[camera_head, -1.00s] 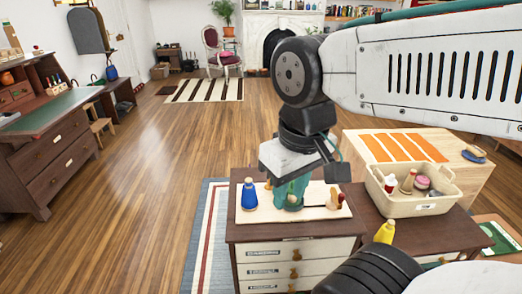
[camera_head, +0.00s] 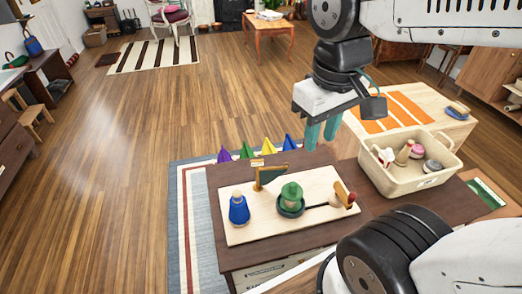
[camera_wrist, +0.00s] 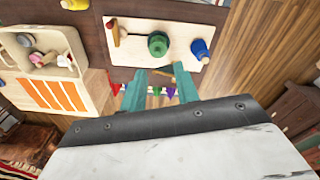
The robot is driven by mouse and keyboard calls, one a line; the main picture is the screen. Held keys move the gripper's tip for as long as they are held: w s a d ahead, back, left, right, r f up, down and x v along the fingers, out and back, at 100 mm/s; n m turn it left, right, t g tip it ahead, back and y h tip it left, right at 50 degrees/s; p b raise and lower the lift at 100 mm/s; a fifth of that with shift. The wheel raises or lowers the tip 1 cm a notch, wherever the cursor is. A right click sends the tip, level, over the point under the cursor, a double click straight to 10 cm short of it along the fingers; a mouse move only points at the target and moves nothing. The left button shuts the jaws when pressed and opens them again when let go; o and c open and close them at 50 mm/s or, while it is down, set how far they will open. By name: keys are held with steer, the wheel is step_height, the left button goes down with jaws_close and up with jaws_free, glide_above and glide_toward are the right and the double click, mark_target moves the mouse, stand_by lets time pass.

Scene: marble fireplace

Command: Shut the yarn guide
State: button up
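A pale board (camera_head: 325,222) on a dark cabinet carries a blue peg figure (camera_head: 239,208), a green-hatted piece (camera_head: 291,192) in a dark ring, and a wooden-and-red piece (camera_head: 343,194) on a dark rod. A small upright wooden post with a dark green flap (camera_head: 272,175) stands at the board's back edge; it may be the yarn guide, but I cannot tell for sure. My gripper (camera_head: 321,131) is open and empty, fingers down, beyond the board's back edge. In the wrist view my gripper (camera_wrist: 161,82) shows a clear gap between its green fingers, with the board (camera_wrist: 185,22) ahead.
A beige bin (camera_head: 410,182) with several small items stands right of the board. A pale table with orange stripes (camera_head: 392,112) is behind it. Several coloured cones (camera_head: 246,150) stand behind the cabinet. Open wooden floor lies to the left.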

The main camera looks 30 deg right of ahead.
steer(key=w+a+f+n+g+h, duration=0.1)
steer(key=w+f+n, duration=0.15)
steer(key=w, duration=0.35)
steer(key=w+a+f+n+g+h, duration=0.1)
steer(key=w+f+n, duration=0.15)
steer(key=w, duration=0.35)
steer(key=n+h, duration=0.2)
steer(key=n, duration=0.5)
glide_toward(257, 160)
steer(key=f, duration=0.1)
steer(key=x, duration=0.7)
steer(key=shift+d+f, duration=0.3)
steer(key=shift+f, duration=0.05)
jaws_close()
